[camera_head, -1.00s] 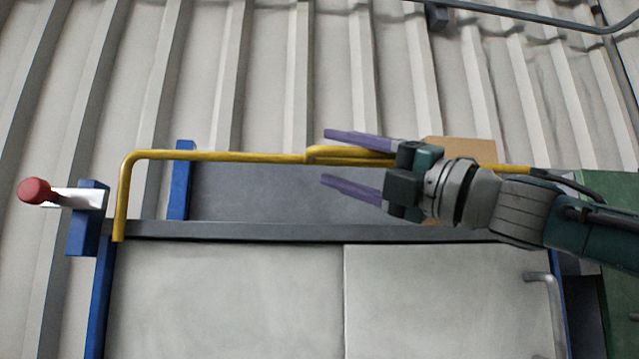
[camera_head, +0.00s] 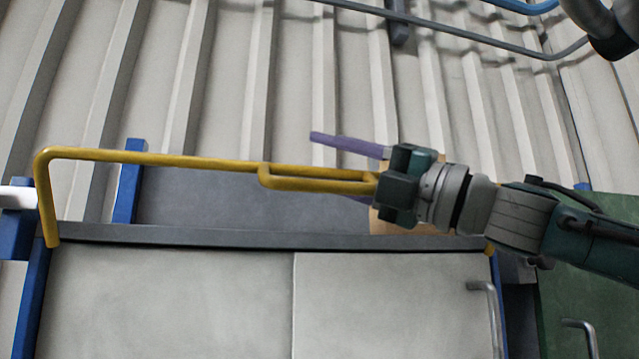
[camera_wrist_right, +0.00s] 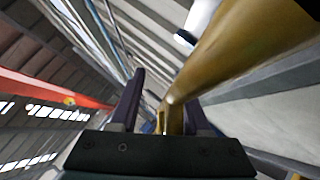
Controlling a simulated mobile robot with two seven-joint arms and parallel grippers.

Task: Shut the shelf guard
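The shelf guard is a yellow tubular bar (camera_head: 190,160) with a bent-down left end, running across the shelf front (camera_head: 180,300) above a grey beam. Its yellow handle loop (camera_head: 315,185) hangs just below the bar. My right gripper (camera_head: 335,166) is at the right part of the handle, its fingers apart. The upper finger lies above the bar; the lower one is mostly hidden behind the handle. In the right wrist view, a yellow tube (camera_wrist_right: 230,50) runs close by and a thin yellow part (camera_wrist_right: 172,118) lies between the open fingers. Contact is unclear. My left gripper is out of view.
Blue posts (camera_head: 128,180) stand at the shelf's left side. A tan box (camera_head: 390,222) is behind my right gripper. A green cabinet (camera_head: 580,290) stands at the right. A corrugated wall (camera_head: 240,80) rises behind, with a grey pipe (camera_head: 460,35) along it.

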